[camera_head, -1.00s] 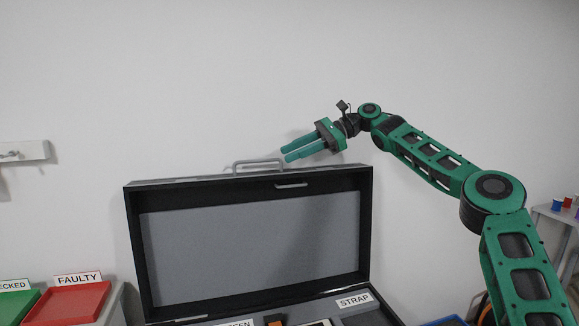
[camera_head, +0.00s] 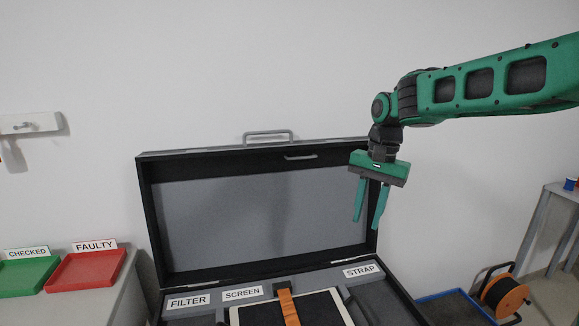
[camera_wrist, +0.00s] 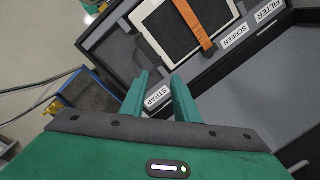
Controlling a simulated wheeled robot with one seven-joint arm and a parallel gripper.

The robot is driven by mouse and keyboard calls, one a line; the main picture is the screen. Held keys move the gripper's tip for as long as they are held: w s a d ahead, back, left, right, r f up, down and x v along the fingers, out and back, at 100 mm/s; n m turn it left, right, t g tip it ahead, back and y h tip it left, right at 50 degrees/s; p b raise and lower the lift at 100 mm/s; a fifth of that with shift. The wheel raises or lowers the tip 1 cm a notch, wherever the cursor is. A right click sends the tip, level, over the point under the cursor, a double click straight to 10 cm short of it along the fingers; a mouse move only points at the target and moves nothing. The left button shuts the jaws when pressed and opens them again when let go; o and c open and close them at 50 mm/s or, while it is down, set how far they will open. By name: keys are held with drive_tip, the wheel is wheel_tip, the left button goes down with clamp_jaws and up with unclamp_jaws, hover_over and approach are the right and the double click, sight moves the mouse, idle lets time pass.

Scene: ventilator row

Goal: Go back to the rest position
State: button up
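My gripper (camera_head: 368,222) hangs pointing down at the right side of the open black case (camera_head: 144,200), in front of its raised lid. Its two green fingers are apart, with nothing between them. The wrist view also shows my gripper (camera_wrist: 158,82) with its fingers apart and empty, with the case behind them. In the case, a white-framed tablet-like screen (camera_head: 336,296) lies with an orange strap (camera_head: 288,308) across it. The wrist view shows the screen (camera_wrist: 150,30) and strap (camera_wrist: 192,22) too.
Labels FILTER (camera_head: 187,302), SCREEN (camera_head: 243,293) and STRAP (camera_head: 361,270) stand along the case. A green tray (camera_head: 28,275) and a red tray (camera_head: 85,271) are on a table at left. At right are a blue-edged bin (camera_head: 455,308), a cable reel (camera_head: 504,297) and a grey table (camera_head: 556,192).

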drive_tip(key=s+d+h, duration=0.2)
drive_tip(key=s+d, duration=0.8)
drive_tip(key=d, duration=0.1)
drive_tip(key=s+d+f, duration=0.2)
drive_tip(key=s+d, duration=0.1)
drive_tip(key=s, duration=0.5)
drive_tip(key=s+d+f, duration=0.3)
drive_tip(key=s+d, duration=0.1)
drive_tip(key=s, duration=0.3)
drive_tip(key=s+d+f+y, duration=0.1)
drive_tip(key=s+d+f, duration=0.1)
drive_tip(key=s, duration=0.6)
drive_tip(key=shift+s+d+f, duration=0.25)
drive_tip(key=shift+s+d, duration=0.1)
drive_tip(key=shift+d, duration=0.55)
drive_tip(key=shift+w+f, duration=0.25)
drive_tip(key=shift+w, duration=0.4)
